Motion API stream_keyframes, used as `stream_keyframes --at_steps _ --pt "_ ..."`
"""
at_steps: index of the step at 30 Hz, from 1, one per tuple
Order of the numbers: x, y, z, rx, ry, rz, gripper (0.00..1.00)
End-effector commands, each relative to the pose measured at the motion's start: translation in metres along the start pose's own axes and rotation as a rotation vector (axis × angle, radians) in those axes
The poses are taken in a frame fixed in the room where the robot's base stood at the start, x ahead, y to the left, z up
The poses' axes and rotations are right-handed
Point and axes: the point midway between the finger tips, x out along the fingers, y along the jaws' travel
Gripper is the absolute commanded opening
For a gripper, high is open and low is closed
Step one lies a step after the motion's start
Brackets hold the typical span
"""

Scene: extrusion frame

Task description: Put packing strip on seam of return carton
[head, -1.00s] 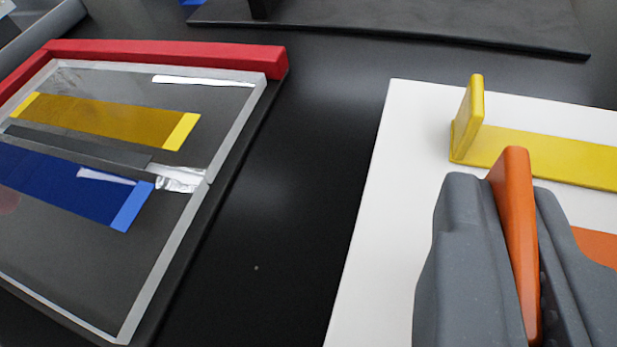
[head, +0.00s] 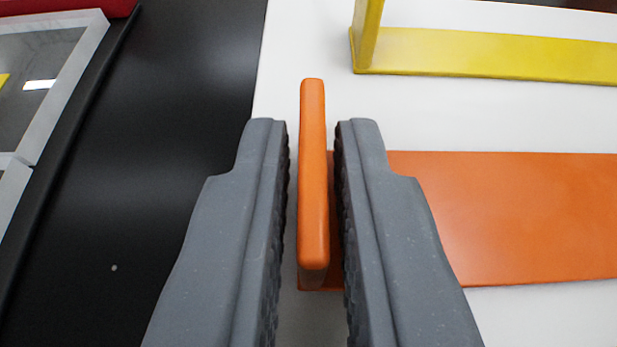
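An orange strip (head: 510,215) lies flat on a white board (head: 440,115), with an upright orange tab (head: 313,170) at its left end. My gripper (head: 315,140) is open, with one grey finger on each side of this tab. Narrow gaps show between the tab and both fingers. A yellow strip (head: 500,55) with a similar upright tab (head: 366,30) lies farther back on the board. The return carton (head: 45,110), with a clear top and pale edges, is cut off at the far left. Most of its top and seam are out of view.
A red bar (head: 60,6) runs along the carton's back edge. A black surface (head: 170,160) lies bare between the carton and the white board. The yellow tab stands behind and right of my fingertips.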

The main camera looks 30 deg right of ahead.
Motion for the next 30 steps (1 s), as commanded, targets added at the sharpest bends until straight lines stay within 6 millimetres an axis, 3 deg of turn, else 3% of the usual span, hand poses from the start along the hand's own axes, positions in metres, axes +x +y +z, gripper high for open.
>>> stream_keyframes --at_steps 14,30 --pt "-0.005 -0.001 -0.003 0.0 0.0 -0.001 0.27" --pt "-0.08 0.0 -0.005 0.0 0.003 -0.001 0.27"
